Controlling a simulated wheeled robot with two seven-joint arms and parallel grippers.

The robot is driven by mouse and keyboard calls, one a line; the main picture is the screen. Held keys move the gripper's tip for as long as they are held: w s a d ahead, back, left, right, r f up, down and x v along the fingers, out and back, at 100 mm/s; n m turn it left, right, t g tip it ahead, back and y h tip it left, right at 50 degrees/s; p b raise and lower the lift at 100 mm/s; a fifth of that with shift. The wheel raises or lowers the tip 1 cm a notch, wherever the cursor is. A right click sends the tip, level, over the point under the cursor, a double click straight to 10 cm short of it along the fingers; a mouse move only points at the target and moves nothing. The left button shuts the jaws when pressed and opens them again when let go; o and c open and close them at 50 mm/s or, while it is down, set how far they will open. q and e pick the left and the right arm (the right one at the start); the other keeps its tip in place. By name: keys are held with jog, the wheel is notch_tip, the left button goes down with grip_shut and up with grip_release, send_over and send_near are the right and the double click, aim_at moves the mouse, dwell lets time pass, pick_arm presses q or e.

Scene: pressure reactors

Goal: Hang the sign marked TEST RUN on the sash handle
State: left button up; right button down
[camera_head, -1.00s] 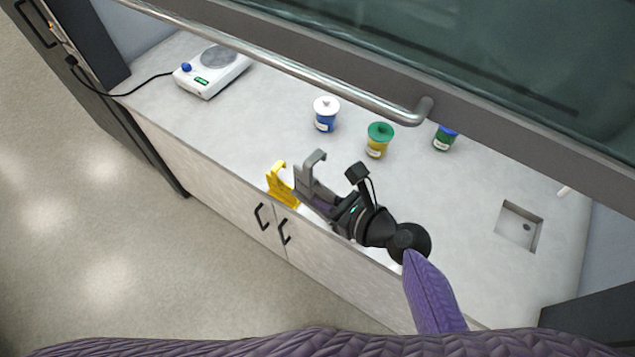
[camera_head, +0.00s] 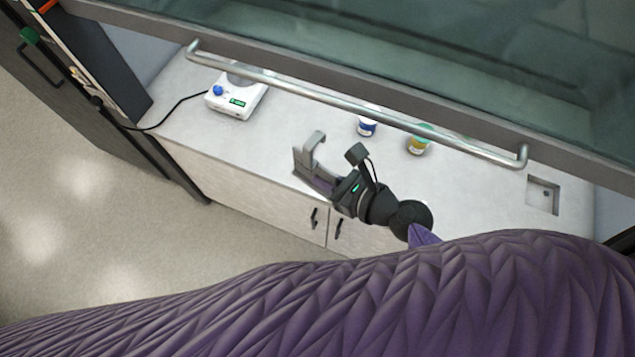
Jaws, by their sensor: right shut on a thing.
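The sash handle (camera_head: 350,103) is a long steel bar across the front of the raised sash, with both bent ends in view. My right gripper (camera_head: 326,188) is shut on a grey sign (camera_head: 310,160) with a hooked top. The sign is upright, in front of and below the left half of the handle, apart from it. Its writing cannot be read from here. My left gripper is not in view.
A white hotplate (camera_head: 237,98) stands at the bench's left end. A blue jar (camera_head: 367,128) and a yellow jar (camera_head: 418,146) stand partly under the handle. A small sink (camera_head: 543,196) is at the right. Bare bench (camera_head: 230,145) lies left of the sign.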

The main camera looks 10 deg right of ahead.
jog(key=w+d+f+b, duration=0.2)
jog(key=w+d+b, duration=0.4)
jog(key=w, duration=0.3)
jog(key=shift+b, duration=0.4)
jog(key=shift+f, duration=0.1)
jog(key=c, duration=0.7)
grip_release()
jog(key=shift+o, duration=0.2)
